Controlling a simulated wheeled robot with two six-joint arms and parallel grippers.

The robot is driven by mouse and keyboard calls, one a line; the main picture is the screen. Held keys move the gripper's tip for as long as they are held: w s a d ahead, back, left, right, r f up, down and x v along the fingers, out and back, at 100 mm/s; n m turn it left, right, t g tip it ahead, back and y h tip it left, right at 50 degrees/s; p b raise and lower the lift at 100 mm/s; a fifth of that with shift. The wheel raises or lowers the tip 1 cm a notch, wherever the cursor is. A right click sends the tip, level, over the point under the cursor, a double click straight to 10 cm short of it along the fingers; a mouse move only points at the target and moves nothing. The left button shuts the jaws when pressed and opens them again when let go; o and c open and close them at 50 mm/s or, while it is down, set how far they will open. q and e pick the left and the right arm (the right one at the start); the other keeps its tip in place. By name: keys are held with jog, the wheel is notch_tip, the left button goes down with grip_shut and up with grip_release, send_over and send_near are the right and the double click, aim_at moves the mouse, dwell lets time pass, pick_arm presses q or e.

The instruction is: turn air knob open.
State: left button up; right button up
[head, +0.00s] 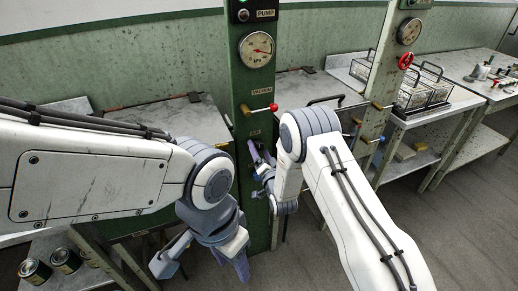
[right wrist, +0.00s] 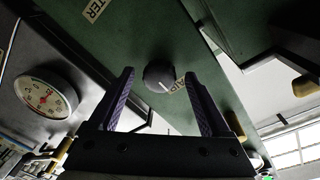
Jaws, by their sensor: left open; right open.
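The air knob (right wrist: 159,76) is a dark round knob with a white pointer line on a green panel, beside a partly covered AIR label (right wrist: 176,86). My right gripper (right wrist: 163,100) is open, with one finger on each side of the knob in the right wrist view; I cannot tell whether they touch it. In the head view my right gripper (head: 258,165) is at the front of the green column (head: 258,80), and the knob is not clearly visible there. My left gripper (head: 205,262) is open and empty, low and left of the column.
The column carries a pressure gauge (head: 257,49) and a red-tipped lever (head: 272,107) above my right gripper. A second column (head: 385,100) with a red wheel stands to the right. Wire racks (head: 415,95) sit on a bench. Cans (head: 66,260) stand at lower left.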

jog(key=shift+w+a, duration=0.1)
jog(key=shift+w, duration=0.25)
